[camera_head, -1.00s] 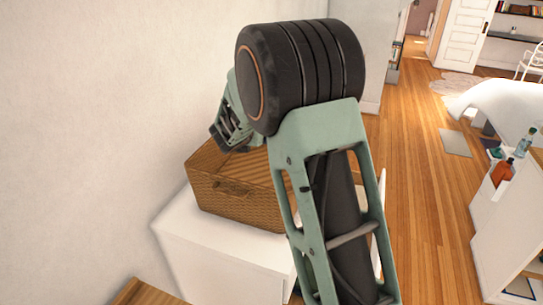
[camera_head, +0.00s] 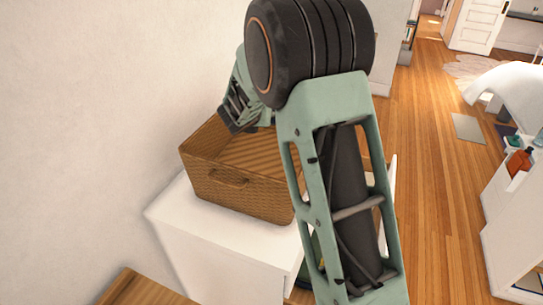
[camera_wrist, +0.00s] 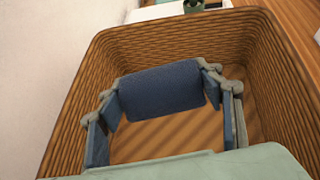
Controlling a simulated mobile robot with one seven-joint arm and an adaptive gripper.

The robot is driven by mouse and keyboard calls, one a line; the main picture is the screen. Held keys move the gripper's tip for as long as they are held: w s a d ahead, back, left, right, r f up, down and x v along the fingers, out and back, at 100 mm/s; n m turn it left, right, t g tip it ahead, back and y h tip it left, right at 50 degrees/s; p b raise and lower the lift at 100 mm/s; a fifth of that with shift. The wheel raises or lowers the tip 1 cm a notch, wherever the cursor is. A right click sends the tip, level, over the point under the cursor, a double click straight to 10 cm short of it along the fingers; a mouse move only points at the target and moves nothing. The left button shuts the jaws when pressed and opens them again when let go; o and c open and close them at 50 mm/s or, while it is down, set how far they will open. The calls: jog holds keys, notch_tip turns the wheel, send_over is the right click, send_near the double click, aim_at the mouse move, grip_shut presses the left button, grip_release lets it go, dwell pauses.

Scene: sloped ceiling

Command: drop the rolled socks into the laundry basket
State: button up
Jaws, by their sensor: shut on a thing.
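The rolled socks (camera_wrist: 160,88) are a dark blue roll, seen in the wrist view. My gripper (camera_wrist: 162,93) is shut on them, one finger at each end of the roll. The laundry basket (camera_head: 238,192) is a brown woven box with an open top and a handle slot. In the wrist view the basket (camera_wrist: 262,75) surrounds the gripper and socks, with its slatted floor below them. I cannot tell how far below the rim they are. In the head view my arm reaches over the basket and hides its right part; the socks do not show there.
The basket stands on a white cabinet (camera_head: 228,250) against a pale wall (camera_head: 90,120) on the left. A wooden top (camera_head: 145,288) is at the bottom left. A white unit (camera_head: 512,230) with bottles stands at the right. Wooden floor (camera_head: 430,180) lies open between.

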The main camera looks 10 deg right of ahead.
notch_tip(320, 180, down, 2)
jog(key=shift+f+b, duration=0.1)
jog(key=shift+b, duration=0.4)
jog(key=o, duration=1.2)
jog(key=shift+c, duration=0.2)
jog(key=v, duration=1.2)
